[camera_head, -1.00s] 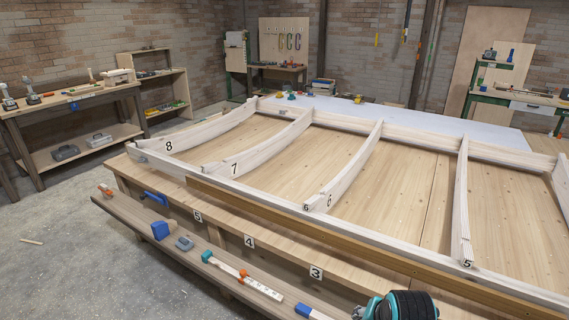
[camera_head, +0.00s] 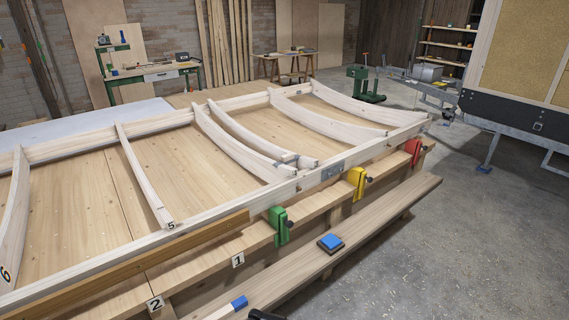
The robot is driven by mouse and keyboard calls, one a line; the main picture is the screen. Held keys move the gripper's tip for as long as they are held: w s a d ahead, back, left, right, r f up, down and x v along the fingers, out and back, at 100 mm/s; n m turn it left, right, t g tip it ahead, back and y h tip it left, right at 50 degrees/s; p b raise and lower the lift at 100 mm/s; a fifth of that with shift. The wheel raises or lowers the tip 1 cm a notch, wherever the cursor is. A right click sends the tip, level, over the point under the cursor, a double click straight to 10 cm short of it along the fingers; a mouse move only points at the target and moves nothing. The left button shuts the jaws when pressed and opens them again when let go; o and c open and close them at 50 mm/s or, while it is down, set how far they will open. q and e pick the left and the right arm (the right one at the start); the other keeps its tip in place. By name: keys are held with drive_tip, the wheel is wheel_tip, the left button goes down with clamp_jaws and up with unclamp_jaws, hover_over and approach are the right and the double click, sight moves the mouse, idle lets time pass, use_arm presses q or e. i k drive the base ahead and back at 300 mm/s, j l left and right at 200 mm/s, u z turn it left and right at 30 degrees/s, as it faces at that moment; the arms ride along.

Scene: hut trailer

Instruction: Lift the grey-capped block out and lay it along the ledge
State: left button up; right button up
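I do not make out a grey-capped block in this view. A long wooden ledge (camera_head: 388,207) runs along the front of the bench, below the tabletop. On it lies a flat blue-topped block with a dark base (camera_head: 330,242). Nearer, a pale piece with a blue end (camera_head: 239,303) lies on the ledge, cut off by the bottom edge. A small black part (camera_head: 264,316) shows at the bottom edge; I cannot tell what it belongs to. Neither of my grippers can be made out.
A pale ribbed frame (camera_head: 230,148) lies on the bench. Green (camera_head: 279,226), yellow (camera_head: 357,182) and red (camera_head: 413,151) clamps sit along its front edge. Number plates 1 (camera_head: 238,260) and 2 (camera_head: 155,303) mark the bench front.

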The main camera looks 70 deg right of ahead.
sight(289, 159)
drive_tip(key=z, duration=2.25)
drive_tip(key=u, duration=0.55)
drive_tip(key=i+l+u, duration=0.2)
drive_tip(key=u, duration=0.2)
drive_tip(key=i+l+u, duration=0.1)
drive_tip(key=l+u, duration=0.3)
drive_tip(key=i+l+u, duration=0.1)
drive_tip(key=l+u, duration=0.3)
